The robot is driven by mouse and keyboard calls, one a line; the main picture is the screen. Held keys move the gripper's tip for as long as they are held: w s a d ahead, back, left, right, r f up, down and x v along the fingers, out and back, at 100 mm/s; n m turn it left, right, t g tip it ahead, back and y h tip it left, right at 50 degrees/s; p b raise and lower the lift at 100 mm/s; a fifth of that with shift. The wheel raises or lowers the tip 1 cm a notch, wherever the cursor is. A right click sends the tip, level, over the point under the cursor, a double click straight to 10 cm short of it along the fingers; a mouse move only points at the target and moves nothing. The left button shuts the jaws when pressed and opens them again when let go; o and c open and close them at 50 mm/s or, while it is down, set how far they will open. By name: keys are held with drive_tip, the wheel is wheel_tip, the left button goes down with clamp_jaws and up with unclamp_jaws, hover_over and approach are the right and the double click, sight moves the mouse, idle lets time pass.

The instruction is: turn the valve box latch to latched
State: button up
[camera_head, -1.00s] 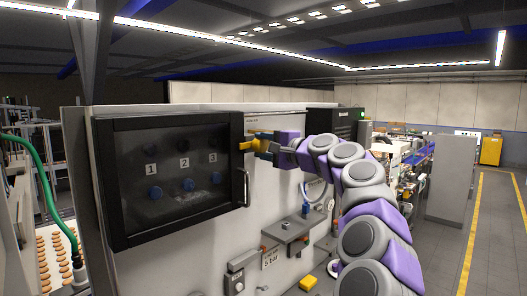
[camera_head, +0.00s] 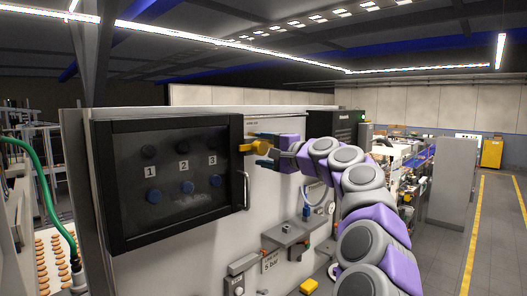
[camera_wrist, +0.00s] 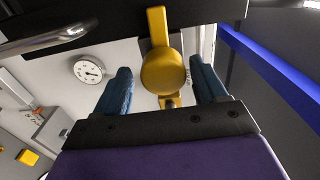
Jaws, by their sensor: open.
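The yellow valve box latch (camera_head: 248,147) sits at the right edge of the closed black-framed valve box door (camera_head: 236,185). In the wrist view the latch (camera_wrist: 163,72) shows a round hub, with its arm lying across the black frame and a small yellow piece below. My gripper (camera_head: 264,150) is open, its blue fingers above and below the latch in the head view. In the wrist view the fingers stand on either side of the hub with visible gaps. I see no contact.
A bar door handle (camera_head: 246,189) is just below the latch. A round gauge (camera_wrist: 89,70) is on the pale panel. A grey shelf unit (camera_head: 287,234) and a yellow block (camera_head: 309,286) are lower right. Behind the dark window are numbered valves with blue knobs.

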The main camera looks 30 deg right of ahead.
drive_tip(key=shift+s+d+r, duration=0.1)
drive_tip(key=shift+s+r, duration=0.1)
drive_tip(key=shift+s, duration=0.15)
drive_tip(key=b+v, duration=0.2)
drive_tip(key=v, duration=1.5)
drive_tip(key=shift+w+d+f, duration=0.1)
drive_tip(key=shift+w, duration=0.05)
